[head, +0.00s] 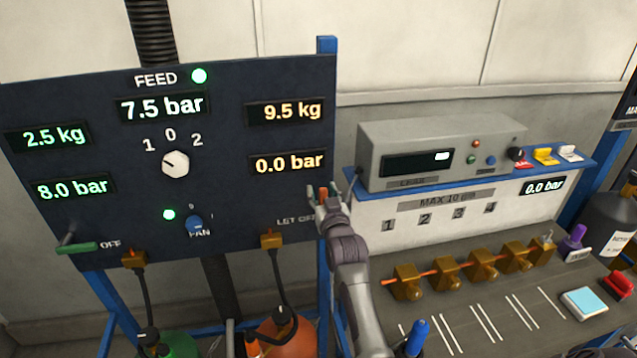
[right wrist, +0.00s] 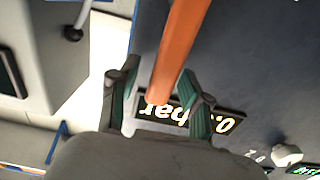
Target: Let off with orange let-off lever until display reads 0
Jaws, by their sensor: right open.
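The orange let-off lever (right wrist: 180,45) runs between the two open fingers of my right gripper (right wrist: 158,100) in the right wrist view. In the head view a small orange part of the lever (head: 323,195) shows between the fingers of my right gripper (head: 322,190), at the right edge of the dark panel. I cannot tell whether a finger touches it. The lever's base is hidden. The orange-lit display (head: 290,163) reads 0.0 bar; part of it shows upside down in the right wrist view (right wrist: 190,118). My left gripper is out of view.
The panel (head: 110,220) also carries a selector knob (head: 175,163), green-lit displays and a green OFF lever (head: 77,247). Right of my arm is a bench with a grey instrument box (head: 440,135), several brass valves and a bench display (head: 543,186) reading 0.0 bar.

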